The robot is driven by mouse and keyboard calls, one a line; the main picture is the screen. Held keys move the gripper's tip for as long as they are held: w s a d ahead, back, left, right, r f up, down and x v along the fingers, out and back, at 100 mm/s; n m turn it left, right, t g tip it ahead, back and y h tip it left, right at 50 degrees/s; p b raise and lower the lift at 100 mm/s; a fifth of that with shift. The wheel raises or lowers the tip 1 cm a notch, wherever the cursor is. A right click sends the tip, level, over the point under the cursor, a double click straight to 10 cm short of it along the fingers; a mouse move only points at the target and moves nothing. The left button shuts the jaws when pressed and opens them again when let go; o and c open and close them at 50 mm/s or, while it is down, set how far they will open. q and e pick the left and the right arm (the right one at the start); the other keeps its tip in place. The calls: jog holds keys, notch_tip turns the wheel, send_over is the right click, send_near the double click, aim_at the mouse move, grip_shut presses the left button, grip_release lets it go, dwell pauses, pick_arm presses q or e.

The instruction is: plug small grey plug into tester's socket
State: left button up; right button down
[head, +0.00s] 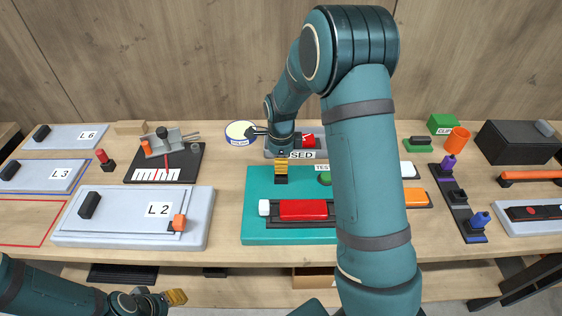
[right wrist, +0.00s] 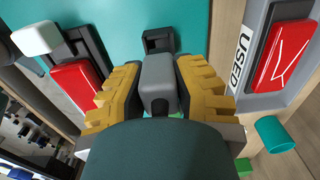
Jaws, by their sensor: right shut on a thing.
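The tester is a teal board (head: 255,232) on the bench, also filling the top of the right wrist view (right wrist: 112,20). My right gripper (head: 281,166) is over the board's back left part. In the right wrist view its yellow fingers (right wrist: 158,92) are shut on the small grey plug (right wrist: 158,78). A black square socket (right wrist: 158,38) on the board is just beyond the plug's end. I cannot tell whether they touch. The plug is hidden in the head view. My left gripper (head: 174,298) is low at the front left, away from the board; its finger opening is unclear.
A red bar (head: 303,209) with a white end (head: 264,207) lies on the board. The USED tray (right wrist: 250,75) with a red piece (right wrist: 284,55) is close to the right gripper. A green button (head: 324,178) is beside my right arm. The L2 panel (head: 120,212) lies left.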

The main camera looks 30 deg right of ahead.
jog(key=shift+p, duration=0.4)
dwell(0.8)
jog(key=shift+f+b, duration=0.95)
jog(key=shift+f, duration=0.75)
jog(key=c, duration=0.8)
grip_release()
jog(key=shift+o, duration=0.2)
notch_tip(320, 180, up, 12)
jog(key=shift+r, duration=0.1)
